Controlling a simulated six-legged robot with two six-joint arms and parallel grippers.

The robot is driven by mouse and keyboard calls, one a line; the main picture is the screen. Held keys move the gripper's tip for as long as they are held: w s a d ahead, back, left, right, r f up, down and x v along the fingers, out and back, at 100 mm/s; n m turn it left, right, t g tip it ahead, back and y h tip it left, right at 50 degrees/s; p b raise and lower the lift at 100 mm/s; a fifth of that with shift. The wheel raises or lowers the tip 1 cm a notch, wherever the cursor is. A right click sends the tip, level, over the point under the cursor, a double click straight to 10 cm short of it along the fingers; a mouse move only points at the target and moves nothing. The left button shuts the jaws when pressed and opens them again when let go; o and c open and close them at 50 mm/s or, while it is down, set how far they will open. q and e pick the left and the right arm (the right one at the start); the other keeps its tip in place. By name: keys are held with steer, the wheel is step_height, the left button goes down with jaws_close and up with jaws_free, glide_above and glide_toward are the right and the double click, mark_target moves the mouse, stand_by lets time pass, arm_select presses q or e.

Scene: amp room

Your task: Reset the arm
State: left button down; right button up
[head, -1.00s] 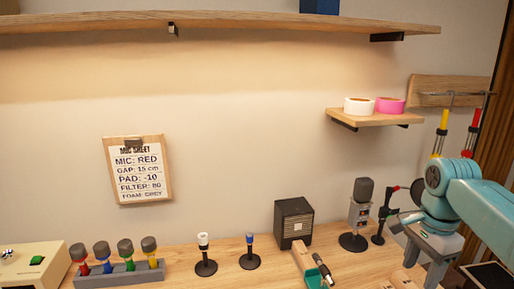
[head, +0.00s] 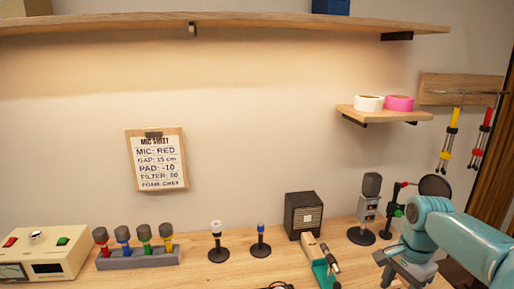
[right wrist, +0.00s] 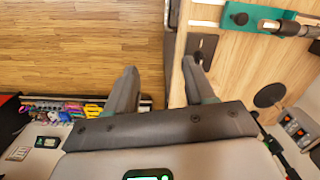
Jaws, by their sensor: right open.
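My right arm comes in from the right in the head view, teal with a grey gripper (head: 398,283) pointing down at the right end of the wooden desk (head: 200,262). In the right wrist view the two dark fingers of this gripper (right wrist: 160,82) are spread apart, with nothing between them. The finger on the right is over the desk edge and the other is over the wooden floor (right wrist: 70,50). My left gripper is not in view.
Close to my right arm stand a grey microphone (head: 371,185) on a stand, a round dark pop filter (head: 435,186) and a teal holder (head: 322,270). Further left are a dark speaker box (head: 303,216), two small stands and a rack (head: 140,258) of coloured microphones. Hanging cables (head: 447,145) are behind the arm.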

steer(key=s+a+f+n+y, duration=0.1)
steer(key=a+f+n, duration=0.2)
steer(key=a+f, duration=0.5)
steer(key=s+a+f+n+y, duration=0.1)
steer(key=a+f+n, duration=0.25)
steer(key=f, duration=0.95)
steer(key=s+a+f+n, duration=0.2)
steer(key=s+a+f, duration=0.25)
steer(key=s, duration=0.25)
steer(key=s+a+f+n+y+b, duration=0.1)
steer(key=s+a+f+n, duration=0.15)
steer(key=s+f, duration=0.35)
steer(key=s+a+f+n, duration=0.1)
steer(key=s+a+f, duration=0.2)
steer(key=s+a, duration=0.35)
step_height(320, 180, down, 9)
steer(key=d+b, duration=0.1)
steer(key=b, duration=0.8)
steer(key=shift+s+d, duration=0.2)
steer(key=shift+d, duration=0.2)
